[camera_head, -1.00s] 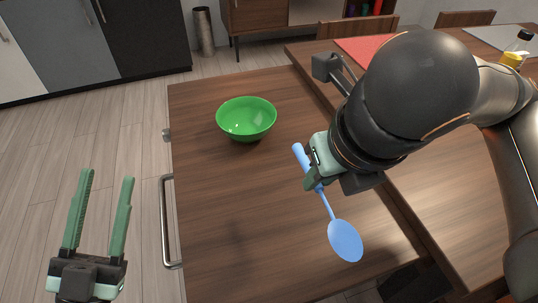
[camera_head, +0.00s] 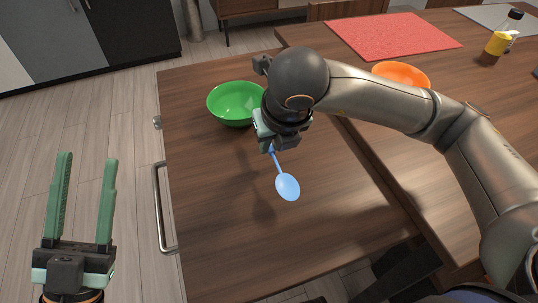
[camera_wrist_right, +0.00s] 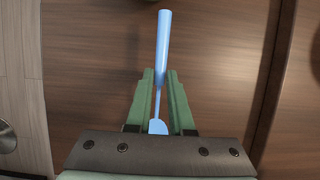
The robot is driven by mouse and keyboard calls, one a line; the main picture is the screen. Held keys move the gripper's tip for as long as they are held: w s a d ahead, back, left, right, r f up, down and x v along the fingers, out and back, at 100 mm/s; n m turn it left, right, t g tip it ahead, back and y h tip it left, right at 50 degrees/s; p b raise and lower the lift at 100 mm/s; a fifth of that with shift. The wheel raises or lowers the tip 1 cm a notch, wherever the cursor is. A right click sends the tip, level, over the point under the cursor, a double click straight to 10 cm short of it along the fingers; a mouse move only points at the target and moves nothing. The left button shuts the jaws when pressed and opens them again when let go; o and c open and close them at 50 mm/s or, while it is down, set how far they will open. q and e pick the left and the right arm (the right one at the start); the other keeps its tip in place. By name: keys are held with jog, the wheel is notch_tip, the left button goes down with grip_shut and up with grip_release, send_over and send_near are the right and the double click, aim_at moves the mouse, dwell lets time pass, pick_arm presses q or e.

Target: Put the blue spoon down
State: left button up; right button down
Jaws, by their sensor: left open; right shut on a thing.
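The blue spoon (camera_head: 287,187) is held in my right gripper (camera_head: 269,147), which is shut on its handle. The spoon's bowl points toward the front of the counter, and it appears to be above the wooden surface, with a shadow to its left. In the right wrist view, the spoon (camera_wrist_right: 163,48) runs between the two green fingers (camera_wrist_right: 158,100), its thick handle end pointing up. My left gripper (camera_head: 83,200) is open and empty, over the floor left of the counter.
A green bowl (camera_head: 233,103) stands on the wooden counter (camera_head: 215,235), just left of my right gripper. An orange bowl (camera_head: 402,73), a red mat (camera_head: 392,35) and a yellow-labelled bottle (camera_head: 497,42) are on the table behind. The counter's front part is clear.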

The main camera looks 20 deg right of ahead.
aim_at(269, 155)
jog(key=shift+w+a+f, duration=0.1)
jog(key=shift+w+f, duration=0.2)
jog(key=shift+f, duration=0.1)
pick_arm(q)
jog(key=shift+s+d+r+m+h+b, duration=0.1)
jog(key=shift+s+r+m+h+b, duration=0.3)
jog(key=shift+s+m+h, duration=0.3)
jog(key=shift+s+d+r+m+h+b, duration=0.15)
jog(key=shift+s+r+m+h, duration=0.3)
jog(key=shift+h, duration=0.35)
pick_arm(e)
jog(key=shift+w+f, duration=0.15)
jog(key=shift+f, duration=0.75)
jog(key=shift+w+f, duration=0.1)
jog(key=shift+f, duration=0.75)
pick_arm(q)
jog(key=shift+a, duration=0.1)
pick_arm(e)
jog(key=shift+f, duration=0.2)
pick_arm(q)
jog(key=shift+f, duration=0.15)
pick_arm(e)
jog(key=c, duration=0.8)
grip_release()
jog(key=shift+r, duration=0.15)
